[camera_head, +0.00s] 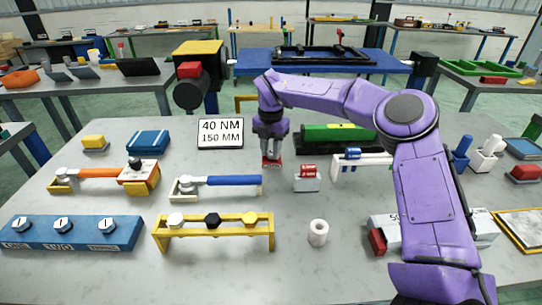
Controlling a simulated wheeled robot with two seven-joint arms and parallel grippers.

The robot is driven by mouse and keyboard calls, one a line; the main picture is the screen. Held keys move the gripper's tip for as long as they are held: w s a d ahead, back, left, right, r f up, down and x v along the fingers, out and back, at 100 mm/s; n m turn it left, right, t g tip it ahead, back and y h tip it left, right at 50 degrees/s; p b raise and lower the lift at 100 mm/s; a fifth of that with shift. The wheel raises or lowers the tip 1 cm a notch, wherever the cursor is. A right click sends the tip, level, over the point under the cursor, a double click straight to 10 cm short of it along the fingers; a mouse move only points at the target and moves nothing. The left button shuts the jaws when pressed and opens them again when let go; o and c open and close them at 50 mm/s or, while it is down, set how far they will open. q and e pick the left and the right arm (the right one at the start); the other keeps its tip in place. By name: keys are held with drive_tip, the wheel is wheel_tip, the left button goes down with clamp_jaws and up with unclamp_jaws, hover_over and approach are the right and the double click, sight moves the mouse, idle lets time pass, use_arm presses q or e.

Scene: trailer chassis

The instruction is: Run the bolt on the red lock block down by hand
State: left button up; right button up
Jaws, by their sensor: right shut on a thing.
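My right gripper (271,149), at the end of the purple arm, points straight down near the middle of the grey table. A small red block (272,163) shows directly under its fingertips; I take it as the red lock block. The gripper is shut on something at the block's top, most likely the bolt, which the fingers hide. How far the bolt stands out of the block cannot be seen. My left gripper is not in view.
A grey block with a red top (307,182) stands just right of the gripper. A blue-handled wrench (220,182) lies in front on the left. A sign (220,133) reading "40 NM 150 MM" stands behind. A yellow rack (214,239) and a white roll (318,233) are nearer.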

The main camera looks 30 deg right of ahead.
sight(271, 153)
drive_tip(key=shift+r, duration=0.1)
drive_tip(key=o, duration=1.1)
drive_tip(key=shift+c, duration=0.2)
drive_tip(key=shift+r, duration=0.1)
wheel_tip(271, 153, up, 10)
drive_tip(key=shift+r, duration=0.15)
